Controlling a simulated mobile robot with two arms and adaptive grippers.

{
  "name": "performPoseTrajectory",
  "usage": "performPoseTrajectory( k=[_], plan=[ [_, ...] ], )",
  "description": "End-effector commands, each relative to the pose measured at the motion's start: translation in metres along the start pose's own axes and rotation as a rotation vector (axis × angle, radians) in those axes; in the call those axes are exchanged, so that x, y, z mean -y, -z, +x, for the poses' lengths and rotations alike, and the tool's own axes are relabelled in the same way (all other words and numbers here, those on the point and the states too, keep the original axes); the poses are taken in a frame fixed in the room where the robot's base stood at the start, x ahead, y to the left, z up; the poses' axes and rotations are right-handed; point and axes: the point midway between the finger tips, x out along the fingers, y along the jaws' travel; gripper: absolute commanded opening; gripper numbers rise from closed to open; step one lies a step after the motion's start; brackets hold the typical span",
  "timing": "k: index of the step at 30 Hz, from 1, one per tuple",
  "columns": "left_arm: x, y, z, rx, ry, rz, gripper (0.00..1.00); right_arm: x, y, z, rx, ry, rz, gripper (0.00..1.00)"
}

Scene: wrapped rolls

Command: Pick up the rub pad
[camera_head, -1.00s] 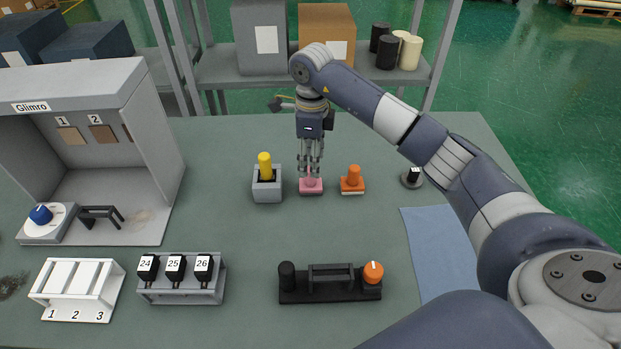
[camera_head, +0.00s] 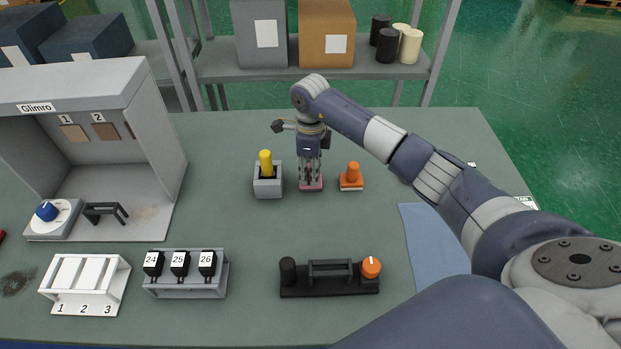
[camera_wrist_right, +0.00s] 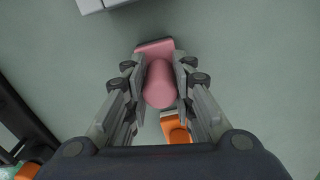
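The pink pad (camera_head: 311,187) with an upright rounded handle stands on the green-grey table, between a grey holder and an orange pad. I take the pink one to be the rub pad. My right gripper (camera_head: 311,180) points straight down over it, with its fingers low around the handle. In the right wrist view the pink handle (camera_wrist_right: 160,88) lies between the two fingers (camera_wrist_right: 161,75). The fingers look open, close on both sides of the handle; firm contact is not visible. My left gripper is not in view.
A grey holder (camera_head: 267,188) with a yellow-topped item stands just left, and an orange pad (camera_head: 352,180) just right. A black fixture (camera_head: 330,283) and a rack of numbered black blocks (camera_head: 187,285) are nearer. A booth (camera_head: 160,120) stands left.

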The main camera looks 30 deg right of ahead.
Motion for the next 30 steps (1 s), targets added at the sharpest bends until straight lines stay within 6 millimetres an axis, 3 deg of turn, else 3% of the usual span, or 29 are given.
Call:
performPoseTrajectory(
  k=[14,21,30],
  plan=[
    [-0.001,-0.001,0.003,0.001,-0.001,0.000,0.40,0.001,0.000,-0.004,0.002,0.002,0.000,0.00],
    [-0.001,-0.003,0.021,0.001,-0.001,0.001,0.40,0.003,0.000,-0.032,0.004,0.008,-0.001,0.00],
    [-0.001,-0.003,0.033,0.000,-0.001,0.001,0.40,-0.053,0.009,-0.037,-0.001,0.002,-0.004,0.00]
  ],
)
